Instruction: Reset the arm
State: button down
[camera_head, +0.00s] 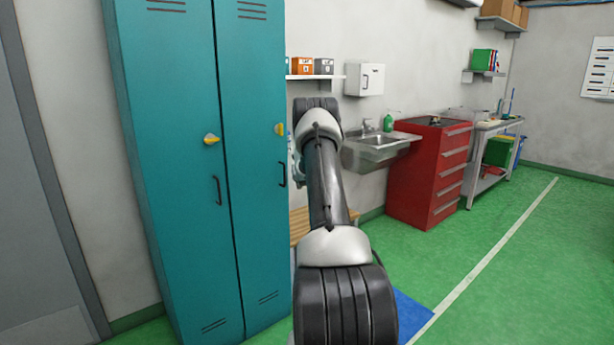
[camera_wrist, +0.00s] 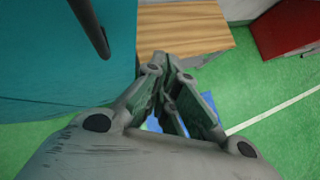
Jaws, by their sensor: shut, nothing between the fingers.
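My arm reaches forward in the head view, beside the right door of the teal locker (camera_head: 178,150). My gripper (camera_wrist: 162,82) shows in the wrist view with its fingers brought together and nothing between them. In the head view my gripper is mostly hidden behind my arm.
The teal locker stands close on the left. A sink (camera_head: 380,145), a red drawer cabinet (camera_head: 428,175) and a workbench (camera_head: 490,150) line the wall. A blue mat (camera_head: 412,310) lies on the green floor, which is clear at the right.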

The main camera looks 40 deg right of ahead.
jog(key=s+r, duration=0.5)
jog(key=shift+a+r, duration=0.2)
jog(key=shift+a, duration=0.05)
